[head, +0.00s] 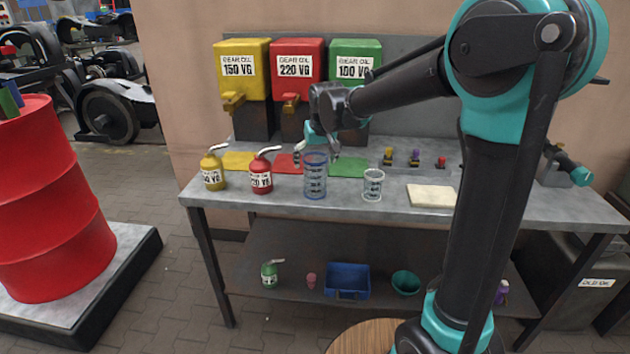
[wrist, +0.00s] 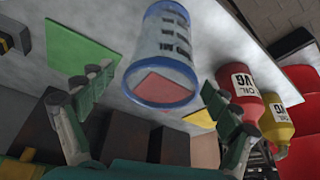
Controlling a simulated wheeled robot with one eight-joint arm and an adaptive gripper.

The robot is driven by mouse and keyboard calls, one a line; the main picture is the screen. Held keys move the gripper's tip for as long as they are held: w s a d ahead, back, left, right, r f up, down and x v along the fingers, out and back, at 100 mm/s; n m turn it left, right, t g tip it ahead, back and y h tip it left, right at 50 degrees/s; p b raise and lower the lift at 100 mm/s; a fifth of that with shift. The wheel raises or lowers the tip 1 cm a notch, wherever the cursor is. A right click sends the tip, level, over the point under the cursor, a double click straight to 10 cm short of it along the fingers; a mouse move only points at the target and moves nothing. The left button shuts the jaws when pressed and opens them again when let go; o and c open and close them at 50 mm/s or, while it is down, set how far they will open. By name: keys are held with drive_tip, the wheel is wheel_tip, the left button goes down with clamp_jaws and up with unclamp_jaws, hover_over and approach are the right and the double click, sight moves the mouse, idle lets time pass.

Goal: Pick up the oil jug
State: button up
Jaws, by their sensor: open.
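A clear jug with a blue tint and dark graduations (head: 315,183) stands upright on the grey workbench, between a red oil can and a small clear beaker. My gripper (head: 317,152) is over this jug's top with its fingers spread and nothing held. In the wrist view the jug (wrist: 168,50) shows beyond and between the two open fingers, its round mouth towards the camera. I cannot tell whether a finger touches it. A yellow can (head: 213,173) and the red can (head: 261,177) with oil labels stand left of the jug. A green can (head: 269,275) stands on the lower shelf.
The small clear beaker (head: 372,186) stands close to the jug's right. Yellow, red and green gear oil dispensers (head: 297,70) are behind. A pale pad (head: 431,196) lies further right. A blue bin (head: 347,281) is on the lower shelf. A red drum (head: 50,205) stands at left.

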drive_tip(key=x, duration=0.4)
drive_tip(key=shift+w+a, duration=0.15)
drive_tip(key=c, duration=1.3)
drive_tip(key=shift+r, duration=0.1)
drive_tip(key=shift+c, duration=0.2)
